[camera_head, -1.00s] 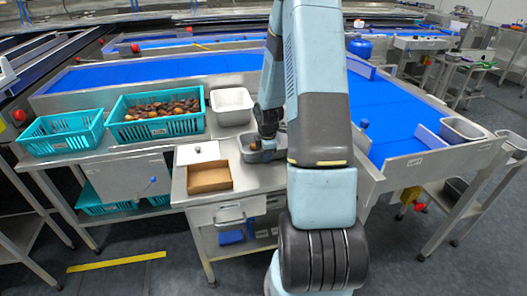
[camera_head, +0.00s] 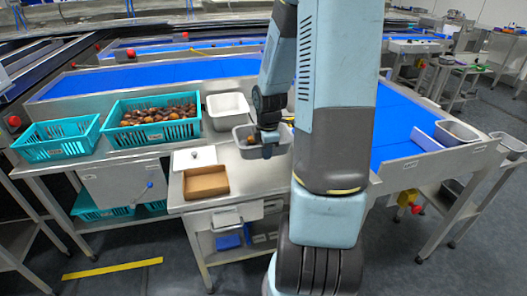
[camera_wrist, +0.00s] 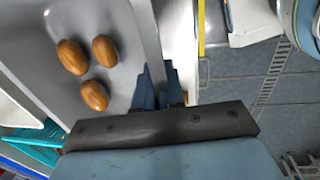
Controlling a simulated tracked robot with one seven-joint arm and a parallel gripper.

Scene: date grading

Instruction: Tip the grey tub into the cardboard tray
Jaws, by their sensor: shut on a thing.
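The grey tub (camera_head: 246,151) is in my gripper (camera_head: 268,151) in the head view, held by its near wall and looking roughly level above the steel bench. In the wrist view, the fingers of my gripper (camera_wrist: 161,88) are closed at the tub's wall, and the tub's grey inside (camera_wrist: 115,20) shows at the left. Three brown dates (camera_wrist: 72,57) lie apart on its floor; the gripper partly hides the contents in the head view. The open cardboard tray (camera_head: 206,194) sits on the bench to the left of the tub and looks empty.
A white flat piece (camera_head: 194,158) lies behind the cardboard tray. A white tub (camera_head: 231,121) stands behind my gripper. Teal crates stand at the left, one full of dates (camera_head: 157,134) and one empty (camera_head: 57,152). A blue belt (camera_head: 180,76) runs behind.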

